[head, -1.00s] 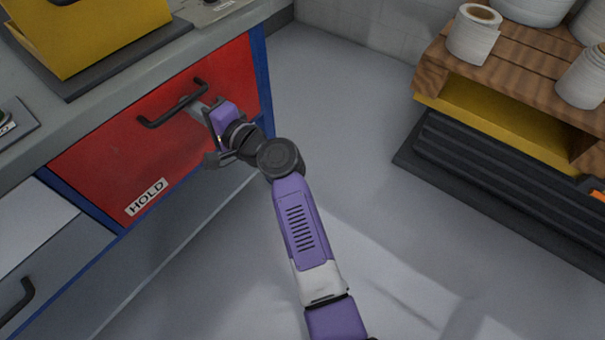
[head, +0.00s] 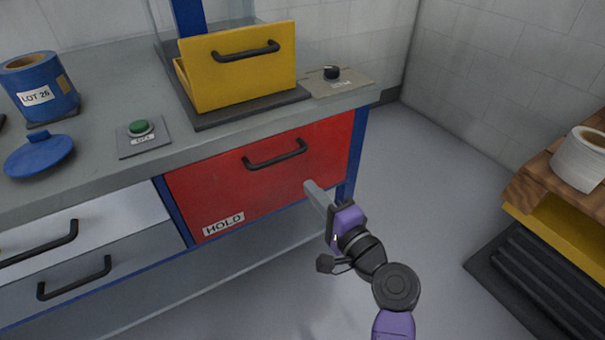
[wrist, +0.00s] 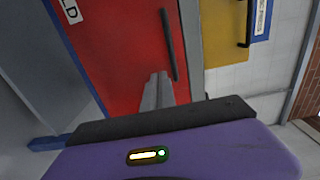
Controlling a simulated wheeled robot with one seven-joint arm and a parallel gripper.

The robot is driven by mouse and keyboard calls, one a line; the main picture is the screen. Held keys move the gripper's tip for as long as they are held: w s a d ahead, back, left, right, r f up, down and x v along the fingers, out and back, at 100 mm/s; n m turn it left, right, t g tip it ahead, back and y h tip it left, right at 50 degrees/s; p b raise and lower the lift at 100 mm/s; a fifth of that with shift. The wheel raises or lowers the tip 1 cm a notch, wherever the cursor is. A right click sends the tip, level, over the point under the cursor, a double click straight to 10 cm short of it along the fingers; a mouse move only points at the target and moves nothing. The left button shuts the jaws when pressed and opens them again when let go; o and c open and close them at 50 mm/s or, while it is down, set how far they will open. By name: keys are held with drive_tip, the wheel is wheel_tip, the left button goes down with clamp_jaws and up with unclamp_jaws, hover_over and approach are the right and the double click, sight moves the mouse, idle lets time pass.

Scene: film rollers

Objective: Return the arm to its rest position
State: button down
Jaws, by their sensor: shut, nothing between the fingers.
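My gripper (head: 312,190) is in the head view, in front of the right part of the red drawer front (head: 230,175) labelled HOLD. Its two grey fingers are together with nothing between them. In the head view the fingertips are below and right of the drawer's black handle (head: 275,155), apart from it. In the wrist view the fingers (wrist: 157,88) point at the red front, left of the handle (wrist: 169,45). The red drawer looks closed. My purple and black wrist hangs over the floor beside the bench.
A yellow box (head: 240,70) with a black handle stands on the bench, with a green button (head: 140,128), a blue lid (head: 40,155) and a blue canister (head: 38,90) to its left. A wooden-topped rack (head: 535,190) stands at right. Open floor (head: 425,180) lies between.

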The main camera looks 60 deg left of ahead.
drive_tip(key=shift+s+d, duration=0.1)
drive_tip(key=shift+d, duration=1.25)
